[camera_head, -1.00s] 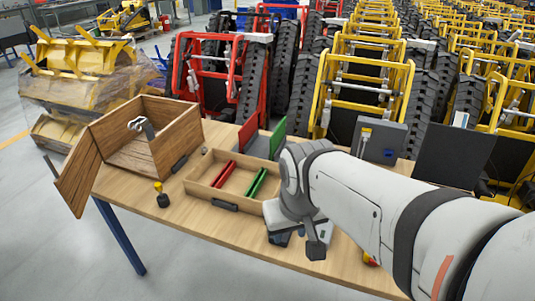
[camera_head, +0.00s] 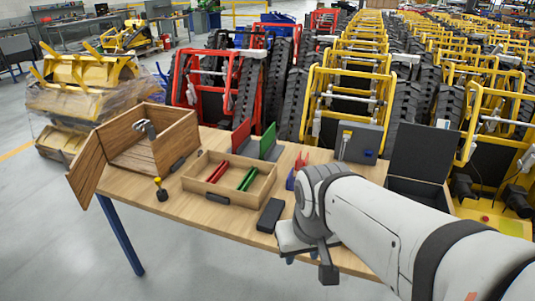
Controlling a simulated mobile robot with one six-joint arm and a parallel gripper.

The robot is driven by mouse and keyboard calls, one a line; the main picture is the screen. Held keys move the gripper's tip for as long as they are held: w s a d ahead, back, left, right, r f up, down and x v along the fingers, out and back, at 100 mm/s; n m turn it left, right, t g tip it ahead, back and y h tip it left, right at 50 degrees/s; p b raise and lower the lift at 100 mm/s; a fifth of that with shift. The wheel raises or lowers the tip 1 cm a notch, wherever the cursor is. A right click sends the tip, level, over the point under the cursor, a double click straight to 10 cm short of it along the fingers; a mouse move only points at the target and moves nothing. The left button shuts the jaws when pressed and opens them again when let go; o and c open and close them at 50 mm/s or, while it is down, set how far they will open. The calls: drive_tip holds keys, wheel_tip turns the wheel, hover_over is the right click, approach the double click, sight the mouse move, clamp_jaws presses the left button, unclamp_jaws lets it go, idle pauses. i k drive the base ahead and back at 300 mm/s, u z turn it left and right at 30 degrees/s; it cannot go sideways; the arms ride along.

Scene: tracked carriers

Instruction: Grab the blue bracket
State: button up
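A small blue piece (camera_head: 290,179), possibly the blue bracket, stands on the wooden table behind my arm's wrist, partly hidden by it. A red piece (camera_head: 300,160) stands just behind it. My gripper (camera_head: 292,257) is at the end of the white arm, low over the front part of the table. It is nearer the camera than the blue piece and apart from it. Its fingers are mostly hidden under the wrist, so I cannot tell whether they are open or shut.
A wooden tray (camera_head: 187,182) holds red and green bars. Red (camera_head: 241,136) and green (camera_head: 268,140) upright plates stand behind it. A dark block (camera_head: 270,215) lies beside the tray. An open wooden box (camera_head: 176,140) is left; an open dark box (camera_head: 425,150) is right.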

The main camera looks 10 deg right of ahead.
sight(290, 181)
drive_tip(key=i, duration=0.9)
drive_tip(key=u, duration=0.05)
